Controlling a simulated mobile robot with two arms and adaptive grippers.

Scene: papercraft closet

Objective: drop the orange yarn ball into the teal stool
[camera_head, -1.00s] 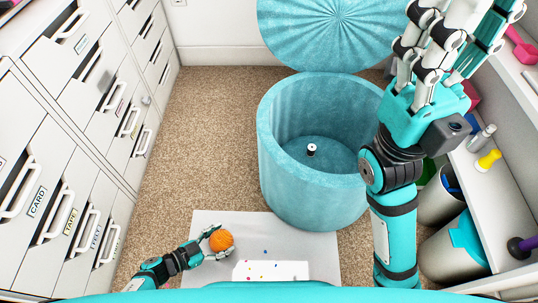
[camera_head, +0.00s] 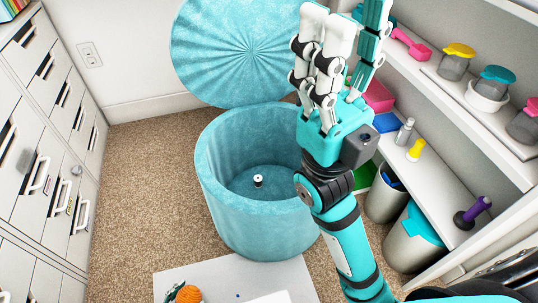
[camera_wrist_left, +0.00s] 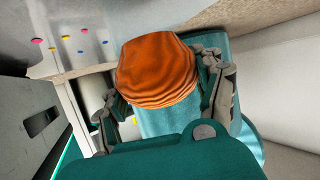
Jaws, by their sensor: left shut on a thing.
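The orange yarn ball (camera_head: 187,294) is at the bottom edge of the head view, partly cut off. My left gripper (camera_head: 180,291) is shut on it, above the grey-white mat. In the left wrist view the ball (camera_wrist_left: 157,72) sits between the fingers of my left gripper (camera_wrist_left: 160,100). The teal stool (camera_head: 240,225) stands open on the carpet, beyond and to the right of the ball. Its round lid (camera_head: 245,50) is tilted up behind it. My right gripper (camera_head: 345,60) is raised, open and empty, overlapping the stool's right side in the picture.
A small black spool-like thing with a white top (camera_head: 258,181) is inside the stool. A pale mat (camera_head: 220,272) lies in front of it. Drawers (camera_head: 60,130) line the left; a shelf (camera_head: 455,195) and grey bins (camera_head: 408,250) stand on the right. Carpet left of the stool is clear.

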